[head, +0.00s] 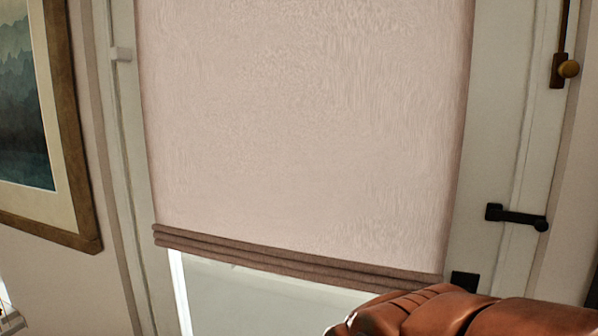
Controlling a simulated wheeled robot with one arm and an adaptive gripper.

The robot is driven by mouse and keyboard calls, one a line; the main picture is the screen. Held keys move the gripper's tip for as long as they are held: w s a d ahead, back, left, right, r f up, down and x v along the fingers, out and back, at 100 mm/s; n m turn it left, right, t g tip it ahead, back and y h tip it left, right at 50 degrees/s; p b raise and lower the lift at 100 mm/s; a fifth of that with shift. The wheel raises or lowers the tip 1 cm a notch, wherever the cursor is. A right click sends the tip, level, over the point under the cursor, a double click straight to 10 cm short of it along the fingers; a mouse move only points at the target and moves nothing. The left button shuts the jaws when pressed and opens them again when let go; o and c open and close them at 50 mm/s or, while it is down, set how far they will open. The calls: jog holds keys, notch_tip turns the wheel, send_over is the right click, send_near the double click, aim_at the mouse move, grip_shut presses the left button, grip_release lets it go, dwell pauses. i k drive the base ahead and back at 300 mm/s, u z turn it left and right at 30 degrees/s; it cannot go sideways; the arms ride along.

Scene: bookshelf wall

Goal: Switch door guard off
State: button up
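A white door (490,150) with a pale pink blind (300,120) over its glass fills the middle of the head view. A black latch bar (518,217) lies across the seam between the door's right edge and the frame, nearly level, with a round knob at its right end. It looks like the door guard. Above it, a dark fitting with a brass-coloured knob (568,68) is fixed upright by the frame, cut off by the top edge. I cannot tell if it belongs to the guard. I do not see my gripper.
A brown leather-like form (450,316) at the bottom right hides the lower door. A black plate (464,282) shows just above it. A framed picture (75,170) hangs on the left wall. A small pale object (10,318) is cut off at the lower left.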

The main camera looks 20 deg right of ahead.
aim_at(539, 222)
jog(key=u, duration=1.85)
jog(key=i, duration=1)
jog(key=z, duration=1.75)
